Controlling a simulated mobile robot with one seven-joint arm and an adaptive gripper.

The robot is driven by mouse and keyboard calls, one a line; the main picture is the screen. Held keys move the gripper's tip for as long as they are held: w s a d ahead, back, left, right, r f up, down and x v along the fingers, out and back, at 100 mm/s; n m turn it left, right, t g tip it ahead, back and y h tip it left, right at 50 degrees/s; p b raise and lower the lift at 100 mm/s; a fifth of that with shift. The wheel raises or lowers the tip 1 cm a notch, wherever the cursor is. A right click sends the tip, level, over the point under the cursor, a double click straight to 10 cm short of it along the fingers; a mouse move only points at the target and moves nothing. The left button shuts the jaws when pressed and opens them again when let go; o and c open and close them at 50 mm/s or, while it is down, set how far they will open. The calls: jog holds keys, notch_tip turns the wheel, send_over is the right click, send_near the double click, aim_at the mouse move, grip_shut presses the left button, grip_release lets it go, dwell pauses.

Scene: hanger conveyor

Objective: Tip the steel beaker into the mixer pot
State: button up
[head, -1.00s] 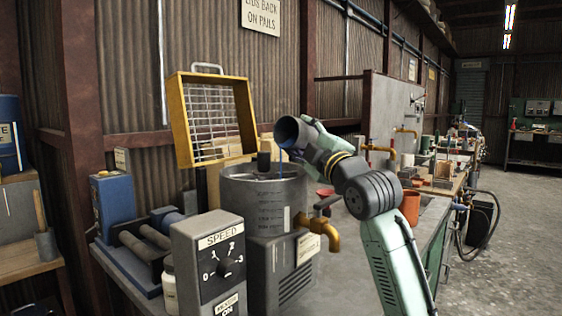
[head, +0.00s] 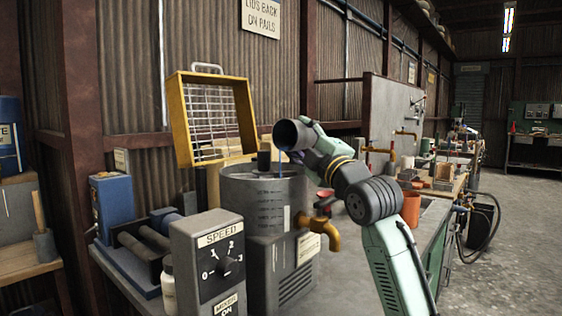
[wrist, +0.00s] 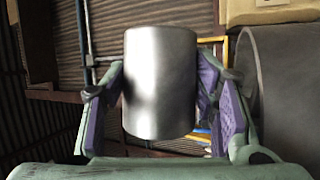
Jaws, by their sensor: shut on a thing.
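The steel beaker (head: 287,136) is tipped well over, its dark mouth facing left and toward the head camera, above the right rim of the mixer pot. My gripper (head: 309,139) is shut on it; the wrist view shows the beaker (wrist: 160,85) between the purple-padded fingers. A thin blue stream (head: 281,158) drops from the beaker's lip toward the pot. The mixer pot (head: 240,199) is a grey cylinder with dark level marks. Its inside is mostly hidden from the head camera. A large grey curved wall, apparently the pot (wrist: 283,90), stands right of my gripper in the wrist view.
A yellow guard frame (head: 184,122) with a wire grid stands raised behind the pot. A brass tap (head: 324,232) juts from the pot's right side. A speed control box (head: 212,262) stands in front.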

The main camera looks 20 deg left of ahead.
jog(key=shift+s+n, duration=0.1)
jog(key=shift+n, duration=0.3)
jog(key=shift+r+p, duration=0.35)
jog(key=shift+r, duration=0.05)
jog(key=shift+r+m+p, duration=0.4)
jog(key=shift+m+p, duration=0.45)
jog(key=shift+m, duration=0.05)
jog(key=shift+w+r+m+h+p, duration=0.25)
jog(key=shift+m+h+p, duration=0.45)
jog(key=shift+m+p, duration=0.25)
jog(key=shift+w+d+m+h+p, duration=0.1)
jog(key=shift+m+h+p, duration=0.3)
jog(key=shift+m+p, duration=0.4)
jog(key=shift+f, duration=0.4)
jog(key=shift+r+m, duration=0.1)
jog(key=shift+m, duration=0.15)
